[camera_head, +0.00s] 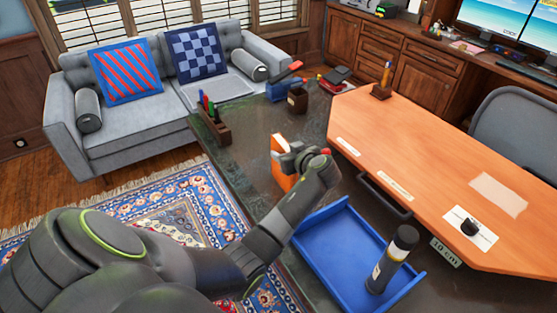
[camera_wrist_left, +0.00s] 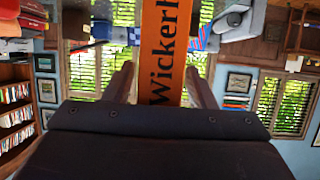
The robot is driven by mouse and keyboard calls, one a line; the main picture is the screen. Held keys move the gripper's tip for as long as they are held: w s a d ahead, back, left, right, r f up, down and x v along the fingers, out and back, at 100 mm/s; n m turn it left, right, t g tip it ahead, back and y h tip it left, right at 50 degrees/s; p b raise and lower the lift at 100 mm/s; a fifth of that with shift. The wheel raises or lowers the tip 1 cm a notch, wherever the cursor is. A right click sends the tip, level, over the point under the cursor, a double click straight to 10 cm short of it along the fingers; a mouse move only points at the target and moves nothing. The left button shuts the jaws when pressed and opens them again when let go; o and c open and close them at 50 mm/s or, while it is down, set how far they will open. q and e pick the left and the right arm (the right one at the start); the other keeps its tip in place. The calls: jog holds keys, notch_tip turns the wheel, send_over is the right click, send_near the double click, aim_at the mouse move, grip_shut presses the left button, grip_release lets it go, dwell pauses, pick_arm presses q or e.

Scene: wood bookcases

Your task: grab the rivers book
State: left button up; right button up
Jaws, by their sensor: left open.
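An orange book (camera_head: 279,163) with a pale upper part stands upright on the dark table (camera_head: 245,160) in the head view. In the left wrist view its orange spine (camera_wrist_left: 160,45) shows the dark letters "Wickerh", with the rest of the word hidden. No word "rivers" is readable. My left gripper (camera_head: 296,160) is at the book, covering part of it in the head view. In the left wrist view the two fingers of my left gripper (camera_wrist_left: 160,88) are apart, one on each side of the spine. My right gripper is not in view.
A blue tray (camera_head: 325,248) with a dark bottle (camera_head: 391,262) stands right of my left arm. An orange-topped board (camera_head: 420,150) takes up the right side. A wooden pen caddy (camera_head: 215,128), a brown cup (camera_head: 297,100) and a blue box (camera_head: 281,91) stand farther back.

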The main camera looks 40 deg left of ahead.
pick_arm(q)
jog(key=shift+d, duration=0.15)
jog(key=shift+s+d+r, duration=0.15)
jog(key=shift+d+r, duration=0.05)
jog(key=shift+d, duration=0.15)
jog(key=c, duration=0.5)
jog(key=shift+a, duration=0.1)
jog(key=shift+c, duration=1.3)
jog(key=shift+f, duration=0.1)
jog(key=shift+c, duration=1.2)
grip_shut()
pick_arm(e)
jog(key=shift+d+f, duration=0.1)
